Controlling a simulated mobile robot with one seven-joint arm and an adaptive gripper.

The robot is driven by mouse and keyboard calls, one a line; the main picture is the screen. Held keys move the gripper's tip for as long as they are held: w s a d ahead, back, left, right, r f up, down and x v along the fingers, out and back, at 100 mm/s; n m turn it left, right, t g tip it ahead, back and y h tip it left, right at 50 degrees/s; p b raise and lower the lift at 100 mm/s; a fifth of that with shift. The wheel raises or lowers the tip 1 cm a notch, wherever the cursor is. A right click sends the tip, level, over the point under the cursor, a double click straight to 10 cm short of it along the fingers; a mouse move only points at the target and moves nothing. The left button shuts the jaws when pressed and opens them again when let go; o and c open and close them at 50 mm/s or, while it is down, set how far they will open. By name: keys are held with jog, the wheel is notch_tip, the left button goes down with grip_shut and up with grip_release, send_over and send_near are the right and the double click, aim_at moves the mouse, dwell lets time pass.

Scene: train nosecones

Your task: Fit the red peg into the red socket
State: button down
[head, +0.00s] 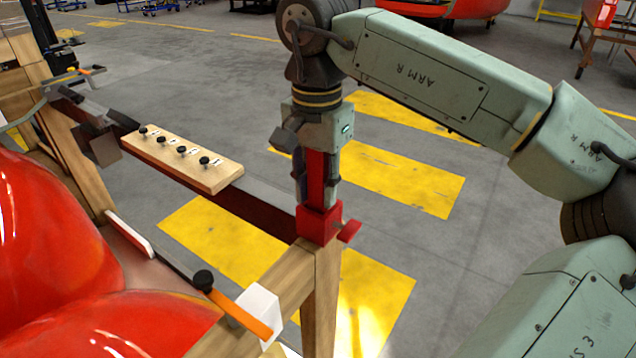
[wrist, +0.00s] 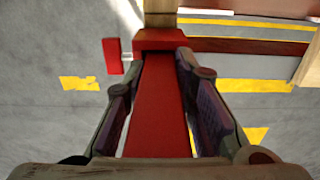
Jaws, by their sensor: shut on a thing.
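The red peg (head: 316,180) is a long upright bar between the fingers of my gripper (head: 317,190), which is shut on it. In the wrist view the peg (wrist: 158,105) runs away from my gripper (wrist: 158,90) between both fingers. The red socket (head: 318,225) is a block on top of the wooden post's corner. It also shows in the wrist view (wrist: 160,39), at the peg's far end. The peg's lower end meets the top of the socket. I cannot tell how deep it sits inside.
A red tab (head: 349,231) sticks out to the right of the socket. A wooden board (head: 185,165) with several black knobs lies on the rail to the left. A black and orange tool (head: 235,310) and a white block (head: 260,308) are in front. A glossy red shell (head: 50,240) fills the left.

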jog(key=c, duration=1.3)
grip_release()
jog(key=shift+f, duration=0.15)
notch_tip(320, 180, up, 13)
jog(key=shift+r, duration=0.15)
